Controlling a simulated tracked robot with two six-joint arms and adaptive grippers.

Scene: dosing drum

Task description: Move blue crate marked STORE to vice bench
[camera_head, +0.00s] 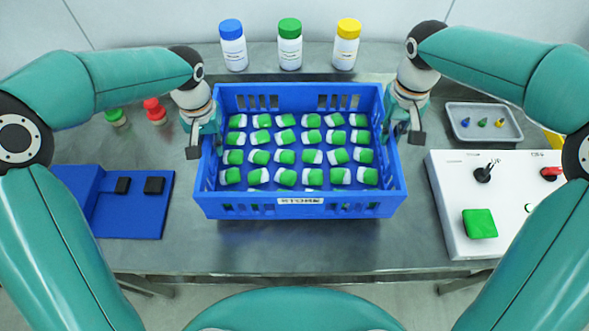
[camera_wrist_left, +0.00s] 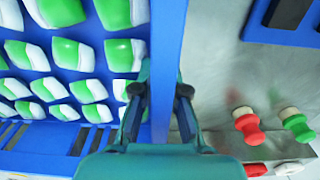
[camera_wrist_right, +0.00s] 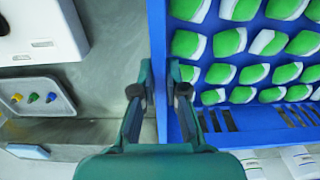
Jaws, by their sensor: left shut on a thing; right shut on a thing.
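The blue crate (camera_head: 300,208) with the STORE label sits in the middle of the metal bench in the head view, filled with rows of green-and-white pieces (camera_head: 285,157). My left gripper (camera_head: 205,140) is shut on the crate's left wall; in the left wrist view its fingers (camera_wrist_left: 160,95) straddle the blue wall (camera_wrist_left: 168,40). My right gripper (camera_head: 402,132) is shut on the crate's right wall; in the right wrist view its fingers (camera_wrist_right: 160,92) straddle the wall (camera_wrist_right: 157,35). I cannot tell whether the crate touches the bench. No vice is recognisable.
Blue-, green- and yellow-capped bottles (camera_head: 290,45) stand behind the crate. At left are green and red knobs (camera_head: 154,110) and a blue fixture (camera_head: 130,212). At right are a grey tray (camera_head: 485,108) and a white control box (camera_head: 455,215) with a green button. The bench front is clear.

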